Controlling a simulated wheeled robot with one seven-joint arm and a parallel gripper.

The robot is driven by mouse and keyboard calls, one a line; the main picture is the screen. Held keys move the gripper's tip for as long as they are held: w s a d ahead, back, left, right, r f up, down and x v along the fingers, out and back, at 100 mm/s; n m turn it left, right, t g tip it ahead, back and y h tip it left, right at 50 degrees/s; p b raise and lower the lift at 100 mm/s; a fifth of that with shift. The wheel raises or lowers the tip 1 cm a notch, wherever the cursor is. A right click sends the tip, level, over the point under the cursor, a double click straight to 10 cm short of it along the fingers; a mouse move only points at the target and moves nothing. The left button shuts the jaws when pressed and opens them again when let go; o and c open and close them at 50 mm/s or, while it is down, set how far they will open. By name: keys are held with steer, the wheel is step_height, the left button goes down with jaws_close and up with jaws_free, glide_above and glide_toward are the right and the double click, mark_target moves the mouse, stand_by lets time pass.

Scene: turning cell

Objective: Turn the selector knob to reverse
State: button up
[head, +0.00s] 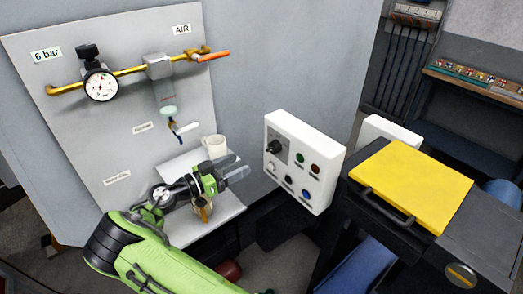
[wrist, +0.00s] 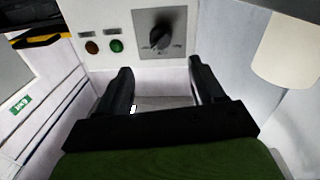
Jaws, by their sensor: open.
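The selector knob (head: 275,147) is black on a grey square plate, at the upper left of a white control box (head: 308,185). In the wrist view the knob (wrist: 160,37) sits upper centre on its plate, with small marks around it too small to read; its pointer direction is unclear. My gripper (head: 240,168) is to the left of the box in the head view, fingers pointing toward it. In the wrist view my gripper (wrist: 161,75) is open and empty. The knob lies beyond the fingertips, between their lines, apart from them.
Green (head: 299,158) and red (head: 315,169) buttons sit beside the knob, with more controls below. A white cup (head: 214,146) stands behind my gripper on a small shelf. A grey panel (head: 120,165) carries the gauge and air pipe. A yellow-topped cabinet (head: 415,185) stands right.

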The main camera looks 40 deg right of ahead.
mark_target(268, 151)
steer(key=d, duration=0.3)
steer(key=s+d+p, duration=0.1)
steer(key=d, duration=0.3)
steer(key=s+d+p, duration=0.1)
steer(key=d, duration=0.3)
steer(key=shift+d, duration=0.2)
steer(key=shift+c, duration=0.5)
steer(key=c, duration=0.9)
